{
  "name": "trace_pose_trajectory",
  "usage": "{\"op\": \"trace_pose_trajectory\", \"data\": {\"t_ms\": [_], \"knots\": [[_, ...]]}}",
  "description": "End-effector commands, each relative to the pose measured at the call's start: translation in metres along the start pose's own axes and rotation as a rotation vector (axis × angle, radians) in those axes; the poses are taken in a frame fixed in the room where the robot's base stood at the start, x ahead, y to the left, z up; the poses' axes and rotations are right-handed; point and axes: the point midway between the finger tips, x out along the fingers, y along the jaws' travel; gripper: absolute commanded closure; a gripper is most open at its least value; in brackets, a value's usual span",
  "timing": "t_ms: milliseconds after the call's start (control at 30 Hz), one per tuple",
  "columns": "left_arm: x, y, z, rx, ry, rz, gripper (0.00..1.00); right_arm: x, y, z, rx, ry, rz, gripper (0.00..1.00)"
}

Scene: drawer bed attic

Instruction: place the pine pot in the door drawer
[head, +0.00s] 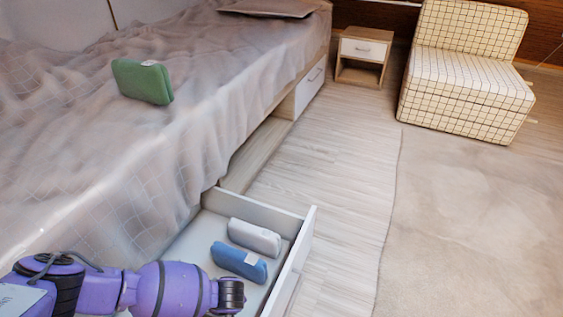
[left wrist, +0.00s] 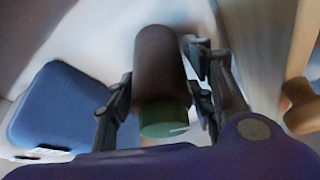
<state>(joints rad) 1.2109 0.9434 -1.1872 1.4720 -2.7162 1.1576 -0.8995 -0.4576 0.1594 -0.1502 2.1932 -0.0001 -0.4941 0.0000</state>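In the left wrist view, a dark brown cylinder with a green end (left wrist: 160,70) lies between the fingers of my left gripper (left wrist: 158,80). I take it for the pine pot. The fingers are spread to either side of it; whether they press on it I cannot tell. In the head view, my purple left arm reaches over the open drawer (head: 297,250) from the lower left. The gripper itself and the pot are hidden or out of frame there. My right gripper is not in view.
A grey case (head: 254,238) and a blue case (head: 238,262) lie in the drawer; the blue case (left wrist: 60,105) also shows in the left wrist view. A green case (head: 142,82) is on the bed (head: 215,70). A nightstand (head: 362,52) and armchair (head: 465,75) stand farther back.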

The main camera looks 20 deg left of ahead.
Motion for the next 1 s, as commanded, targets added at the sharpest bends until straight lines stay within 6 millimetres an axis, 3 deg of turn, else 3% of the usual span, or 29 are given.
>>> {"op": "trace_pose_trajectory", "data": {"t_ms": [467,1000], "knots": [[-0.006,-0.001,-0.002,0.000,0.000,-0.001,0.37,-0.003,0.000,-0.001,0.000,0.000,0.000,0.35],[-0.110,0.000,-0.003,0.001,0.001,0.002,0.37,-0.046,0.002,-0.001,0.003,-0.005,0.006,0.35]]}}
